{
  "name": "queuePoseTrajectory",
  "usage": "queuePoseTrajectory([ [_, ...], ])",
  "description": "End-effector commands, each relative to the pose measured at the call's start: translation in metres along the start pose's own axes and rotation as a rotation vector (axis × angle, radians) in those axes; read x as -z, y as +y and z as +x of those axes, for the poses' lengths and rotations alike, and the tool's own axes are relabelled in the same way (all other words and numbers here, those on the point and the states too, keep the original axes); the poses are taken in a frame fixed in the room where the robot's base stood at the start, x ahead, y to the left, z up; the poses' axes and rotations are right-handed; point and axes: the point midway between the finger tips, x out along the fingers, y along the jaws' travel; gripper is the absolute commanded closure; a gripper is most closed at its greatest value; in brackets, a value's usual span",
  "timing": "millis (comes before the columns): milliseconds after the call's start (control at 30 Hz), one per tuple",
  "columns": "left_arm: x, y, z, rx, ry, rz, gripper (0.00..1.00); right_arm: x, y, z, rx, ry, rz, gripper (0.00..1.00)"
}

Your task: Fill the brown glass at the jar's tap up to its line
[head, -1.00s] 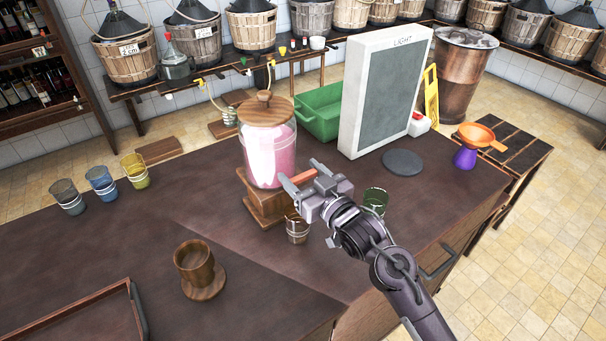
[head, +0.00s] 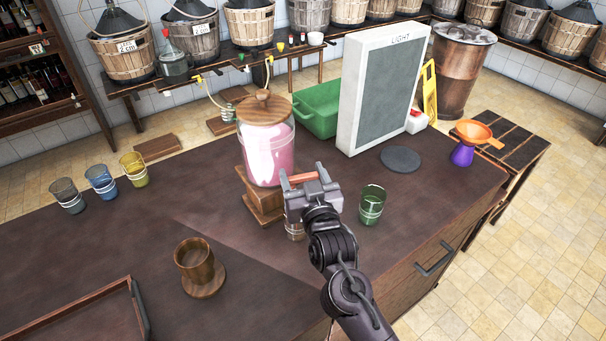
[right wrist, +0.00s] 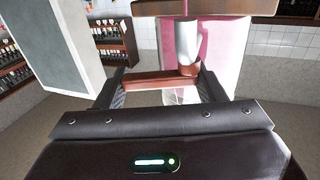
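The glass jar (head: 266,150) of pink liquid stands on a wooden stand with its lid on. Its tap has a red-brown lever (right wrist: 160,80) and a pale body (right wrist: 188,42). The brown glass (head: 294,231) stands on the table below the tap, mostly hidden by my right gripper (head: 303,178); its line and any liquid in it cannot be made out. My right gripper is at the tap, its fingers apart on either side of the lever; I cannot tell whether they touch it. No stream is visible. My left gripper is out of view.
A green glass (head: 371,205) stands just right of my right gripper. Grey, blue and yellow glasses (head: 133,170) stand at the left. A brown cup (head: 195,260) on a coaster and a tray (head: 75,312) are in front. A light panel (head: 384,90) stands behind.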

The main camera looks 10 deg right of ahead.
Motion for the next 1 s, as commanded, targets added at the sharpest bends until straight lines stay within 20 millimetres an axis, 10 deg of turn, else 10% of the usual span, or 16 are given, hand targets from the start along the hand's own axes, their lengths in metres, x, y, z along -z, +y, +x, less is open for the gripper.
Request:
queuePoseTrajectory([
  [167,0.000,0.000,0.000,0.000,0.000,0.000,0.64,0.000,0.000,0.000,0.001,0.001,-0.001,0.15],
  [467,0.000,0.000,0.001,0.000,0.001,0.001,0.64,-0.001,0.000,-0.002,0.001,0.000,-0.001,0.15],
  [1000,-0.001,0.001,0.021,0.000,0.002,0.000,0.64,-0.002,0.000,-0.074,0.001,0.000,0.000,0.15],
])
